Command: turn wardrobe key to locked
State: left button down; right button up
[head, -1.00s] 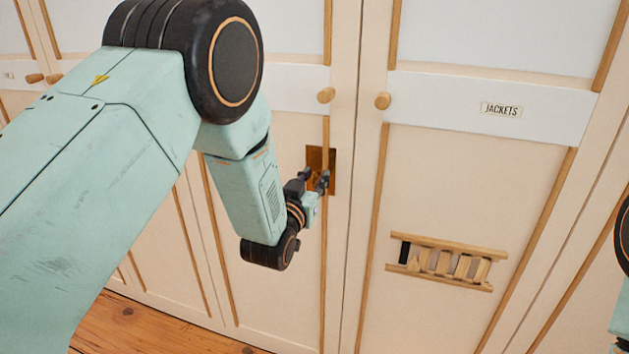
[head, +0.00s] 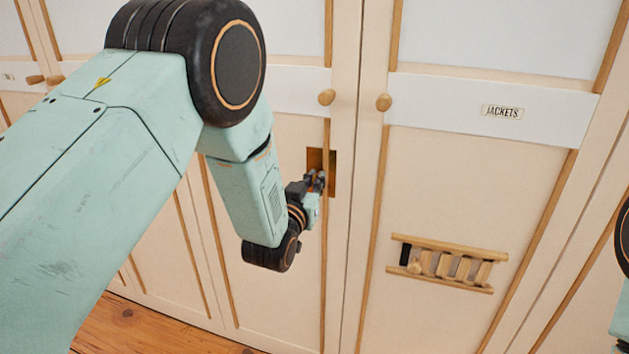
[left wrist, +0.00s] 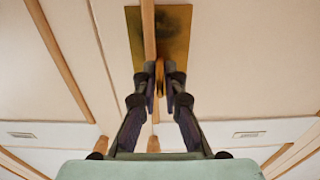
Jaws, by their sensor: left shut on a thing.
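A brass lock plate (head: 332,160) is on the wardrobe door (head: 280,135) left of the seam, below a round wooden knob. A wooden strip crosses the plate. My left gripper (head: 319,180) is at the plate. In the left wrist view, its two dark fingers (left wrist: 160,80) are close together on a thin, brass-coloured key (left wrist: 159,72) standing out in front of the plate. The fingers hide much of the key, and its turn angle is hard to tell. My right gripper is not in view.
Two round knobs (head: 327,97) (head: 383,102) flank the door seam. The right door has a JACKETS label (head: 502,111) and a small wooden rack (head: 450,241) below it. Wooden floor (head: 150,325) shows at lower left.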

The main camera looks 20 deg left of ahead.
pick_arm(q)
jog(key=shift+m, duration=0.3)
jog(key=m, duration=0.4)
jog(key=shift+d+p, duration=0.1)
jog(key=shift+p, duration=0.3)
jog(key=shift+d+f+m, duration=0.1)
jog(key=shift+f+m, duration=0.05)
jog(key=shift+m, duration=6.45)
jog(key=c, duration=1.5)
grip_release()
